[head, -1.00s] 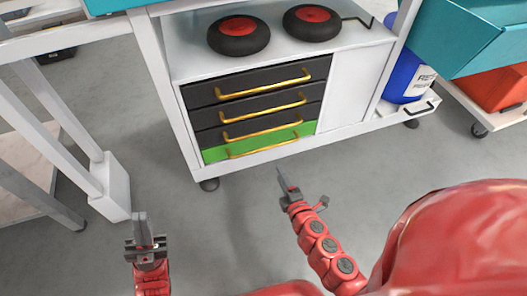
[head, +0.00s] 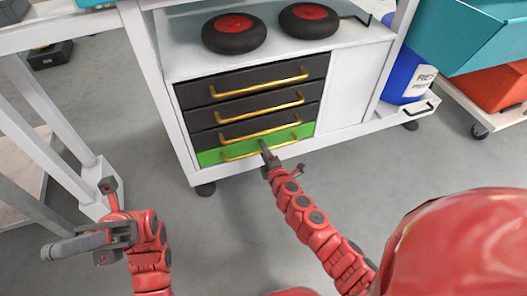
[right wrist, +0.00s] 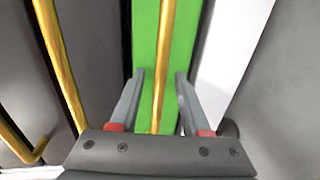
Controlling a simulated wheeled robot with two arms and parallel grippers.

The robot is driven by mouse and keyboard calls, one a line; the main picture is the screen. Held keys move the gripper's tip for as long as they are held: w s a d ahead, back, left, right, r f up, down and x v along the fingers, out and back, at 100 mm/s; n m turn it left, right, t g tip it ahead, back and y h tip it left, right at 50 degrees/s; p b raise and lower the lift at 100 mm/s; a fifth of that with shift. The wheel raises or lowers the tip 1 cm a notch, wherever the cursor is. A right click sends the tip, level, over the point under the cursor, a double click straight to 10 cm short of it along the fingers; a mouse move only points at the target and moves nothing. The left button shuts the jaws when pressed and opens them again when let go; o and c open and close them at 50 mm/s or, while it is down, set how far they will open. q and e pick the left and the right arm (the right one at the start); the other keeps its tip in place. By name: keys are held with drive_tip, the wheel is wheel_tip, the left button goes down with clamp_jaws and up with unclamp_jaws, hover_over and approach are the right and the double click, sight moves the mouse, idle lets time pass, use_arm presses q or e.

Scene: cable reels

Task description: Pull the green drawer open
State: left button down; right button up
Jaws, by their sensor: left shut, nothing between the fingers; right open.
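The green drawer (head: 212,157) is the lowest in a stack of drawers, and it appears closed. Its yellow bar handle (head: 236,156) runs along its front. My right gripper (head: 264,149) is in front of this handle in the head view. In the right wrist view the right gripper (right wrist: 161,82) is open. The yellow handle (right wrist: 166,50) runs between its two fingers, with the green drawer front (right wrist: 146,35) behind. It is not gripped. My left gripper (head: 50,251) is shut and empty at the lower left, away from the drawers.
Several black drawers (head: 197,95) with yellow handles sit above the green one. Black wheels with red hubs (head: 234,33) rest on the cart top (head: 180,60). A white frame leg (head: 92,182) stands near my left gripper. The floor in front is clear.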

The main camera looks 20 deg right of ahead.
clamp_jaws()
idle(0.3)
idle(1.2)
